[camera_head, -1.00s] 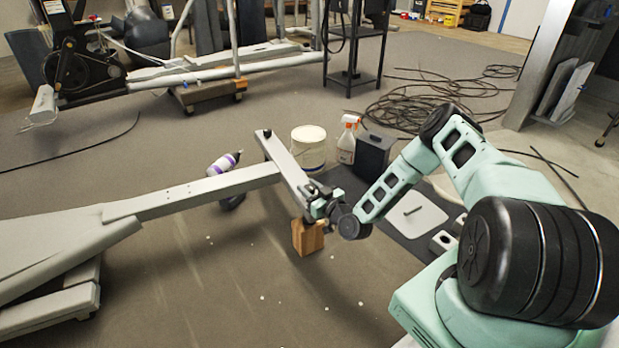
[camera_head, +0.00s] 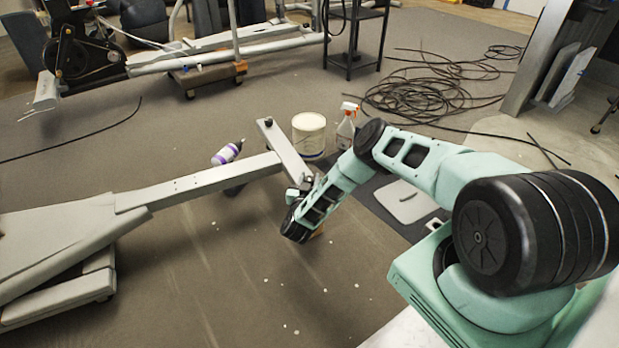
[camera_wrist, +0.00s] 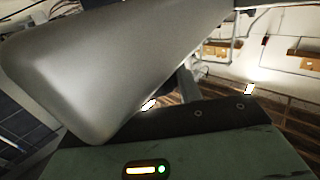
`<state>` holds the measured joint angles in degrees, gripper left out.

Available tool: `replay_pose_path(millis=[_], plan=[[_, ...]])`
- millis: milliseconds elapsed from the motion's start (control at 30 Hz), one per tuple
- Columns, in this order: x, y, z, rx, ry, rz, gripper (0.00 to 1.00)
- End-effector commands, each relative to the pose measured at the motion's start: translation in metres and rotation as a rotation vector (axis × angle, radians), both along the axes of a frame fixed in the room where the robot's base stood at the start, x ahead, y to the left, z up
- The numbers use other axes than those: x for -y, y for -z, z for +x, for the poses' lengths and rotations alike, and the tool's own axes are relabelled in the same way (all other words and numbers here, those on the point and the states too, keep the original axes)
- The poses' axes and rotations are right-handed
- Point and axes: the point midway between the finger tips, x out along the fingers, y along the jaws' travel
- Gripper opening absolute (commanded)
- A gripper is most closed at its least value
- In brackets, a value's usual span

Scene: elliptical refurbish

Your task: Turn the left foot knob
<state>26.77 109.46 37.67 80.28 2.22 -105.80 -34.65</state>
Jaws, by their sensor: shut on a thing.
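The elliptical's grey foot crossbar (camera_head: 281,146) lies across the end of the long grey rail (camera_head: 200,183). A small black knob (camera_head: 269,121) shows at its far end. My gripper (camera_head: 303,187) is at the crossbar's near end, shut on the foot knob there. That knob is hidden behind my gripper and wrist in the head view. In the wrist view the rounded grey end of the crossbar (camera_wrist: 120,60) fills the upper left, close over the green gripper body. The fingertips and knob cannot be made out clearly there.
A wooden block (camera_head: 318,232) is mostly hidden behind my wrist, beneath the crossbar end. A white bucket (camera_head: 309,136), a spray bottle (camera_head: 346,126) and a purple-banded bottle (camera_head: 227,153) stand or lie beyond. Black cable (camera_head: 420,95) is coiled behind. The front floor is open.

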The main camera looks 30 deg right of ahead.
Motion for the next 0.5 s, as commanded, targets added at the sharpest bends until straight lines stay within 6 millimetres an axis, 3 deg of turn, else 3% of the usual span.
replay_pose_path(millis=[500], plan=[[0.0012,-0.0008,0.0007,0.003,0.097,0.0,0.12]])
